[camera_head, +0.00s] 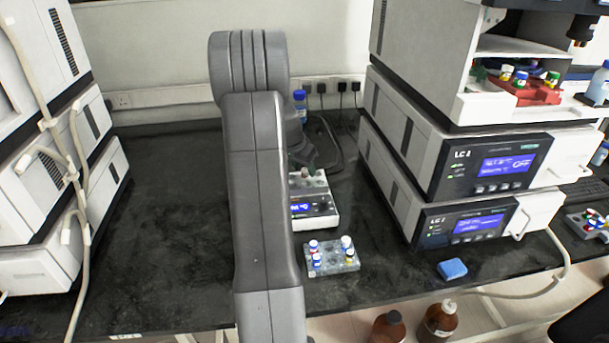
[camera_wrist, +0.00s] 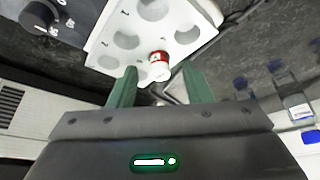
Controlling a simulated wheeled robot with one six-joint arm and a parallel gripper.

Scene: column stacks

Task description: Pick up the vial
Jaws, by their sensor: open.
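A vial (camera_wrist: 160,71) with a red top band and a white, marked body shows in the wrist view. It is at the edge of a white block (camera_wrist: 100,52) with several round wells, most of them empty. My gripper (camera_wrist: 161,78) is open, its two green fingers on either side of the vial, with a visible gap to each. I cannot tell how deep the fingers reach beside it. In the head view my arm hides most of the gripper, and the white device (camera_head: 318,216) with a small blue display stands just beside it.
A grey rack (camera_head: 333,262) with several capped vials stands in front of the device. Stacked LC units (camera_head: 480,170) rise at the right, and more units (camera_head: 40,250) at the left. A blue sponge (camera_head: 452,269) lies near the front edge. The left-middle bench is clear.

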